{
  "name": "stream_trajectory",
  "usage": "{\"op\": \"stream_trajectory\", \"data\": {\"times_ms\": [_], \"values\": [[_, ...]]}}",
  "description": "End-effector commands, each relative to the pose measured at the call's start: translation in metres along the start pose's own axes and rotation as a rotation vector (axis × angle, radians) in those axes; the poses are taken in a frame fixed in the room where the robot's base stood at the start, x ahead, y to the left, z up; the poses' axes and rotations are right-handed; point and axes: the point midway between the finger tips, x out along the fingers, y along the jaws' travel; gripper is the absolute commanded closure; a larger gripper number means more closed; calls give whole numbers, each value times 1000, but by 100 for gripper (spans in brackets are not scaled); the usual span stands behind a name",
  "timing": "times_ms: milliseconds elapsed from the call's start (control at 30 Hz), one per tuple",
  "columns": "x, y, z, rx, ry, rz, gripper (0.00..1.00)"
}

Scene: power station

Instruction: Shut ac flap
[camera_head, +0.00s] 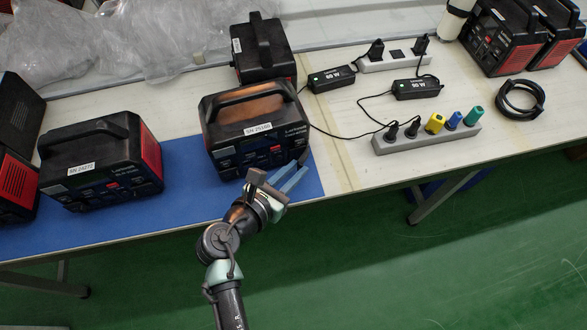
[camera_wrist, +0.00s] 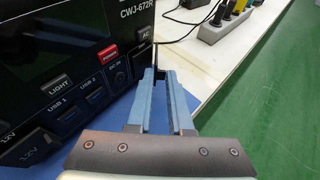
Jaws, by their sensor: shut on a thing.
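The power station (camera_head: 258,127) with label SN 25160 stands on the blue mat, its front panel facing me. It fills the left of the wrist view (camera_wrist: 70,60), showing LIGHT, USB and AC labels. The AC flap (camera_wrist: 155,54) is a thin dark piece standing out from the panel near its right end, seen nearly edge-on. My gripper (camera_head: 297,173) is at the right front corner of the station. In the wrist view its blue fingers (camera_wrist: 159,76) are shut on the flap's outer part. The flap's hinge and the sockets behind it are not clear.
Another power station (camera_head: 100,162) stands left on the blue mat (camera_head: 190,190), and one (camera_head: 262,48) stands behind. A power strip (camera_head: 428,140) with coloured plugs and black adapters (camera_head: 331,78) lie right. The green floor in front of the table is clear.

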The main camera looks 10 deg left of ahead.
Motion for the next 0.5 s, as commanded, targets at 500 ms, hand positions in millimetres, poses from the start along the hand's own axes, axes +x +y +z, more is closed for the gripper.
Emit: {"op": "stream_trajectory", "data": {"times_ms": [500], "values": [[1, 19, 0, 88, 3, -209, 100]]}}
